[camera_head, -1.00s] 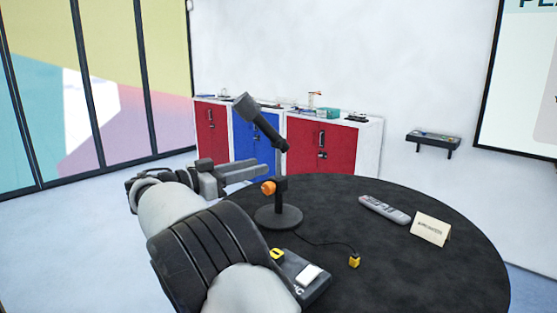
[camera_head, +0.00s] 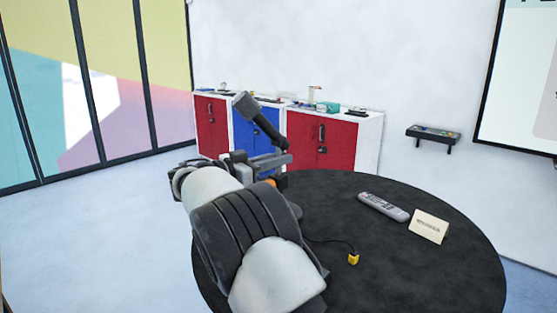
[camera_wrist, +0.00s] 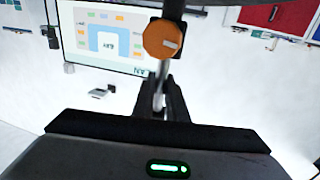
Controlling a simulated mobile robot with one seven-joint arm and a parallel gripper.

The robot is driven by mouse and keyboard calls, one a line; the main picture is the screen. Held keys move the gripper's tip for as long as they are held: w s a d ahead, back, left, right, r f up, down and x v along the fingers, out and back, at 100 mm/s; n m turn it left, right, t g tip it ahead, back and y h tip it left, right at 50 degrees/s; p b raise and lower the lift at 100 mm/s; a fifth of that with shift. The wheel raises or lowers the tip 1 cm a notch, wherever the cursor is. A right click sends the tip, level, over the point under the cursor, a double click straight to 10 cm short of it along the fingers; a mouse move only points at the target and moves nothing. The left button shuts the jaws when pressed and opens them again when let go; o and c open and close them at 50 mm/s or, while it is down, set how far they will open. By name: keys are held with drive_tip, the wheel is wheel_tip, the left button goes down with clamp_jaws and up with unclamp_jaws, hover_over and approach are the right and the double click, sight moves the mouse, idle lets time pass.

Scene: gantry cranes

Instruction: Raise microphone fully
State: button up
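The black microphone (camera_head: 262,122) tilts up to the left above the round black table (camera_head: 430,270). Its lower end is at the right, by my gripper. My gripper (camera_head: 284,161) is just below that lower end in the head view; I cannot tell whether they touch. The orange knob (camera_wrist: 163,38) on the microphone's stand is large and close in the wrist view, just beyond the fingertips.
A grey remote (camera_head: 383,206), a folded name card (camera_head: 429,226) and a yellow plug (camera_head: 353,258) on a cable lie on the table's right side. Red and blue cabinets (camera_head: 335,142) stand behind. A small wall shelf (camera_head: 433,135) is at the right.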

clamp_jaws()
drive_tip(key=shift+r, duration=0.3)
wheel_tip(320, 180, up, 11)
drive_tip(key=shift+r, duration=0.15)
drive_tip(key=o, duration=0.7)
unclamp_jaws()
drive_tip(key=v, duration=1.7)
drive_tip(key=shift+s+a+b, duration=0.2)
drive_tip(key=shift+b, duration=0.2)
